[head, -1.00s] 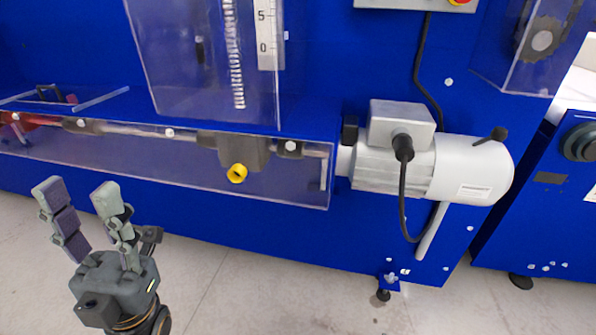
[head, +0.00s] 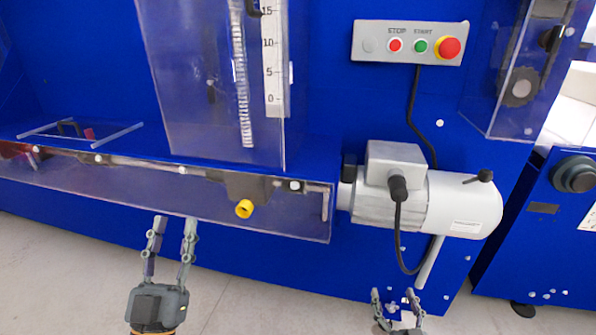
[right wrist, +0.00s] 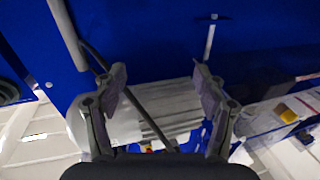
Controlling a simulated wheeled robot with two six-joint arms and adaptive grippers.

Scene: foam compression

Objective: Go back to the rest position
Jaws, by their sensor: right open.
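My left gripper (head: 174,222) is in the lower left of the head view, below the clear guard of the blue machine. Its two fingers point up and stand apart, with nothing between them. My right gripper (head: 385,293) shows at the bottom edge of the head view, below the motor, with only its fingers and upper part visible. In the right wrist view its fingers (right wrist: 160,80) are spread apart and empty, with the grey motor (right wrist: 165,110) seen beyond them.
The blue machine carries a motor (head: 430,200) with a black cable, a control box (head: 408,43) with red and green buttons, a clear upright guard (head: 205,90) and a yellow knob (head: 244,209). Another blue unit (head: 535,240) stands at the right. Bare floor (head: 60,270) lies in front.

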